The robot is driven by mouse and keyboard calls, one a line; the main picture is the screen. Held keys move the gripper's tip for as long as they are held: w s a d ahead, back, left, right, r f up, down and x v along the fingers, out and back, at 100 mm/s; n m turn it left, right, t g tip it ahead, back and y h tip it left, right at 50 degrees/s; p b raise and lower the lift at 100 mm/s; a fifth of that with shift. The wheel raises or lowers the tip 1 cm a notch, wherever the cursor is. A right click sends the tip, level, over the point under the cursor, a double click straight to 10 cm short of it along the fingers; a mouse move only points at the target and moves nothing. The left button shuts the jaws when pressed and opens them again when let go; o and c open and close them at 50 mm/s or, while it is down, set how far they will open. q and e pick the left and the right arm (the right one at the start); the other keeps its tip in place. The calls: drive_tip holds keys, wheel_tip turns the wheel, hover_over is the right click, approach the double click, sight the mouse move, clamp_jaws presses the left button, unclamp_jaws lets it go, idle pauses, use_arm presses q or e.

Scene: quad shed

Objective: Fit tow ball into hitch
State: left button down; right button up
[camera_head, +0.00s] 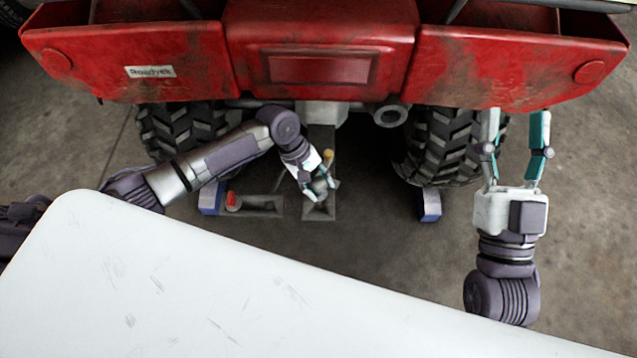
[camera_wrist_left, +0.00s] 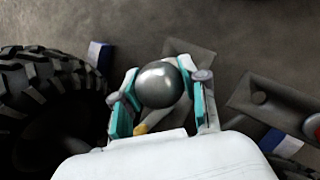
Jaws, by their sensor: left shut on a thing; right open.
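The shiny grey tow ball (camera_wrist_left: 160,84) is between the fingers of my left gripper (camera_wrist_left: 158,92) in the left wrist view. In the head view that gripper (camera_head: 322,187) is over the grey hitch bar (camera_head: 320,140), which extends from under the red quad. The gripper hides part of the bar and most of the ball. In the left wrist view a flat grey bar (camera_wrist_left: 190,50) shows behind the ball; I cannot tell whether they touch. A small yellow part (camera_head: 328,155) is beside the gripper. My right gripper (camera_head: 517,125) is open and empty at the quad's right rear.
A grey floor piece with a recess (camera_head: 262,206) and a red knob (camera_head: 232,200) lies left of the left gripper. Blue-and-white blocks (camera_head: 210,198) (camera_head: 430,205) stand near the tyres (camera_head: 455,145). The red quad body (camera_head: 325,60) overhangs. A white surface (camera_head: 200,290) fills the foreground.

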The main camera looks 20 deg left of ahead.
use_arm(q)
drive_tip(key=shift+r, duration=0.1)
use_arm(e)
drive_tip(key=shift+w+f+g, duration=0.55)
drive_tip(key=shift+f+g, duration=0.05)
use_arm(q)
drive_tip(key=shift+p, duration=0.3)
use_arm(e)
drive_tip(key=shift+f, duration=0.2)
drive_tip(key=shift+w+f+g, duration=0.15)
drive_tip(key=shift+f+g, duration=0.1)
drive_tip(key=shift+g, duration=0.05)
drive_tip(key=shift+w+f+h, duration=0.2)
drive_tip(key=shift+f+h, duration=0.3)
use_arm(q)
drive_tip(key=shift+f, duration=0.3)
use_arm(e)
drive_tip(key=shift+s+r, duration=0.1)
drive_tip(key=shift+r, duration=0.05)
use_arm(q)
drive_tip(key=shift+f, duration=0.95)
use_arm(e)
drive_tip(key=shift+s+r+t+y, duration=0.2)
drive_tip(key=shift+s+r+t, duration=0.1)
drive_tip(key=shift+r, duration=0.2)
drive_tip(key=shift+s+r+t+y, duration=0.2)
drive_tip(key=shift+r+t, duration=0.1)
drive_tip(key=shift+r, duration=0.15)
